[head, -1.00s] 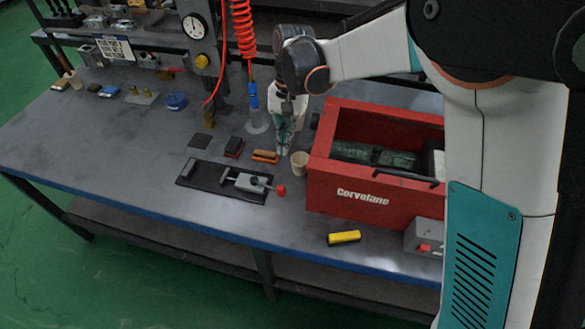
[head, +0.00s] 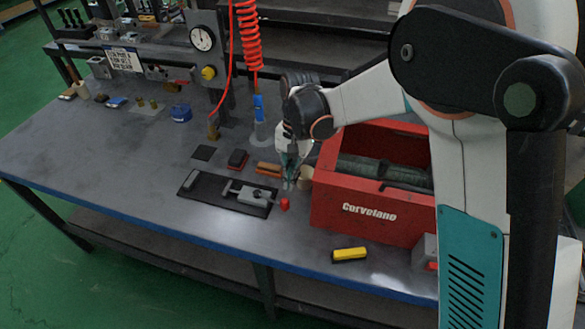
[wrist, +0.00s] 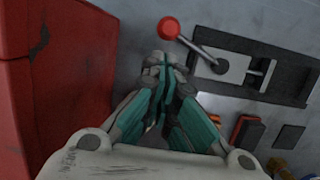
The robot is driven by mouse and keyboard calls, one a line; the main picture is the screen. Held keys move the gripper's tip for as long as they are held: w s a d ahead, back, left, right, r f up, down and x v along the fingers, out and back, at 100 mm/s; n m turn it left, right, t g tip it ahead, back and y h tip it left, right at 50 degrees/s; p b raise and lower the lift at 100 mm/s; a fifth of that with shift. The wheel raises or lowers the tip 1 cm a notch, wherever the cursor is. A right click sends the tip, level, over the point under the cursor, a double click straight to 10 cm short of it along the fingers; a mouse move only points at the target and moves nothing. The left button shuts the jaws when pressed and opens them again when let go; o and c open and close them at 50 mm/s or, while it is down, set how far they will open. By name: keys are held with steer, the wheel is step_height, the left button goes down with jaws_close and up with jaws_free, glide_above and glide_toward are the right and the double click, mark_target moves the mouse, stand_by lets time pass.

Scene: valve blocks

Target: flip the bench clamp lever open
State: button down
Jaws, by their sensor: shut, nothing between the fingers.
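The bench clamp (head: 252,196) is a grey block on a dark base plate (head: 207,190) on the bench. Its lever ends in a red ball knob (head: 284,204), at the clamp's right end. In the wrist view the knob (wrist: 168,28) is at the top, with a metal rod running to the grey clamp body (wrist: 222,66). My gripper (head: 289,186) is shut and empty, just behind the knob in the head view. In the wrist view its fingertips (wrist: 165,62) are close below the knob, with a small apparent gap. Whether they touch the lever cannot be told.
A red toolbox (head: 368,212) stands close to the right of my gripper. A beige cup (head: 306,178) is partly hidden beside my gripper. An orange block (head: 268,168) and a dark red-edged block (head: 238,159) lie behind the clamp.

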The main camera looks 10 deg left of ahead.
steer(key=shift+b+x, duration=0.3)
steer(key=shift+x, duration=1.1)
steer(key=shift+s, duration=0.1)
steer(key=shift+s+m, duration=0.2)
steer(key=shift+m, duration=0.2)
